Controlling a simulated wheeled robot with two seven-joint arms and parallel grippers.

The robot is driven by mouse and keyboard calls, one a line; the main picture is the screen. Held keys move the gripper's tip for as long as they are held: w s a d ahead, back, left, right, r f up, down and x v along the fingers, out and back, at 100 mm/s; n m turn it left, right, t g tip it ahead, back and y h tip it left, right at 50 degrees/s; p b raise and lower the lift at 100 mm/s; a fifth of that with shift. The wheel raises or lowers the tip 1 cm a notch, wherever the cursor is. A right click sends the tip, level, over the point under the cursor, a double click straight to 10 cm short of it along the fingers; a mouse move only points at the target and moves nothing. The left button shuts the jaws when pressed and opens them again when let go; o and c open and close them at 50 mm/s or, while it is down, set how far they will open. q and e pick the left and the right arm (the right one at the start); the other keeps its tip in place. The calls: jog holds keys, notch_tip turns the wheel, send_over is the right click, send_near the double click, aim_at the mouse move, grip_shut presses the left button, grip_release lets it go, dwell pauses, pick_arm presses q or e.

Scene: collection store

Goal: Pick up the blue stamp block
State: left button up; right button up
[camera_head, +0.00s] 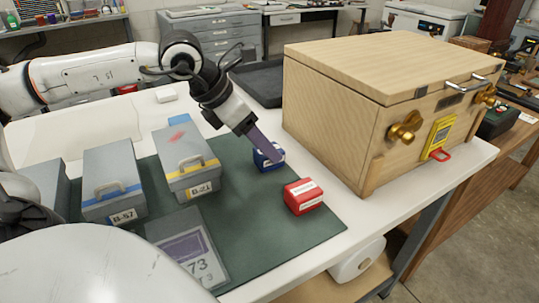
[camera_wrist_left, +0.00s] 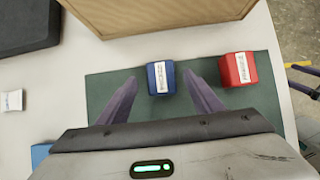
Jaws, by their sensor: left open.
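The blue stamp block (camera_head: 269,158) stands on the green mat (camera_head: 240,219), with a white label on it. My left gripper (camera_head: 272,154) reaches down over it in the head view and partly hides it. Nothing is between the fingers near the palm. I cannot tell from these views whether a finger touches the block.
A red stamp block (camera_head: 303,196) stands near, also seen in the wrist view (camera_wrist_left: 238,70). A large wooden crate (camera_head: 330,110) stands behind to the right. Grey boxes with handles (camera_head: 187,162) stand left. A label card (camera_head: 187,248) lies in front. A black tray (camera_head: 262,82) lies behind.

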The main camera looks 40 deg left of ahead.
pick_arm(q)
jog(key=x, duration=0.4)
jog(key=shift+s, duration=0.15)
jog(key=c, duration=1.2)
notch_tip(320, 180, up, 10)
jog(key=shift+r+p, duration=0.1)
jog(key=shift+p, duration=0.55)
jog(key=o, duration=0.5)
jog(key=c, duration=0.4)
jog(key=shift+o, duration=1.3)
jog(key=shift+c, duration=0.6)
